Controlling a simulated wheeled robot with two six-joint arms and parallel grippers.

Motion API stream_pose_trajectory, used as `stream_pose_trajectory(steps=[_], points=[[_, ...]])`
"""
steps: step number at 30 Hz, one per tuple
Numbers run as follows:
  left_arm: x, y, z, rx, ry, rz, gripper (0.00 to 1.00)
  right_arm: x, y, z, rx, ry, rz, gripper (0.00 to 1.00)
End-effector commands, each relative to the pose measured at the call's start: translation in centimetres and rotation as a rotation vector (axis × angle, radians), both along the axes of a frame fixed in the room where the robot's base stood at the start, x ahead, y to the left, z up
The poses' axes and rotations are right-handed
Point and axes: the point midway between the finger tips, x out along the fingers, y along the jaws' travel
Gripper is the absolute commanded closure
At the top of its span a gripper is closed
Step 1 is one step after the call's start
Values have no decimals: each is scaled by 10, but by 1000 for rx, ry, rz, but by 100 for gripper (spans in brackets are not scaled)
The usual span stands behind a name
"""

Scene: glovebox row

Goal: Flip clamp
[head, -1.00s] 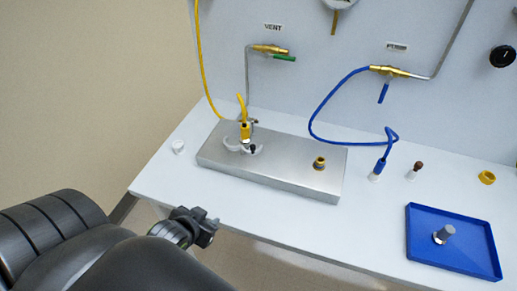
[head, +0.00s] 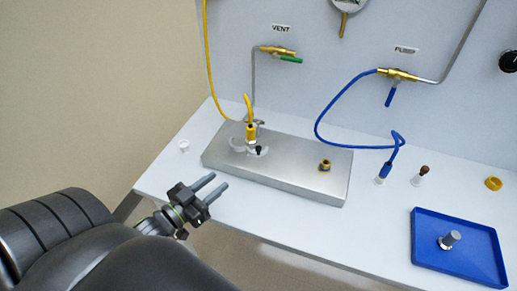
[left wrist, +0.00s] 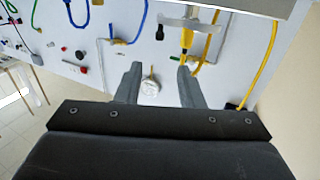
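The pale clamp (head: 238,145) sits around the foot of the yellow hose's fitting (head: 250,133) on the left end of a metal block (head: 300,170). Its loop looks swung out to the left, with a small dark knob (head: 258,150) beside it. In the left wrist view a grey piece (left wrist: 192,24) crosses the yellow fitting (left wrist: 187,38), beyond the fingers. My left gripper (head: 218,184) is in front of the block's left end, apart from the clamp. Its two fingers are spread with nothing between them. My right gripper is not in view.
A brass port (head: 325,165) is on the block's right end. A blue hose (head: 320,120) loops from the pump valve to a fitting right of the block. A blue tray (head: 480,270) holds a grey metal part. A small white cap (head: 184,146) lies left of the block.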

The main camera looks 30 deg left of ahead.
Motion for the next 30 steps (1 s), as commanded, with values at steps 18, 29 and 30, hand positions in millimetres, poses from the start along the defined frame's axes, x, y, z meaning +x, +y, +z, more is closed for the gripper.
stream_pose_trajectory(steps=[18,29,30], points=[[56,-9,3,0,-5,-1,65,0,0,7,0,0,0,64],[114,-18,6,-3,-6,0,65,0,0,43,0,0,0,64],[121,-19,5,-2,-6,-1,65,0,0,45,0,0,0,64]])
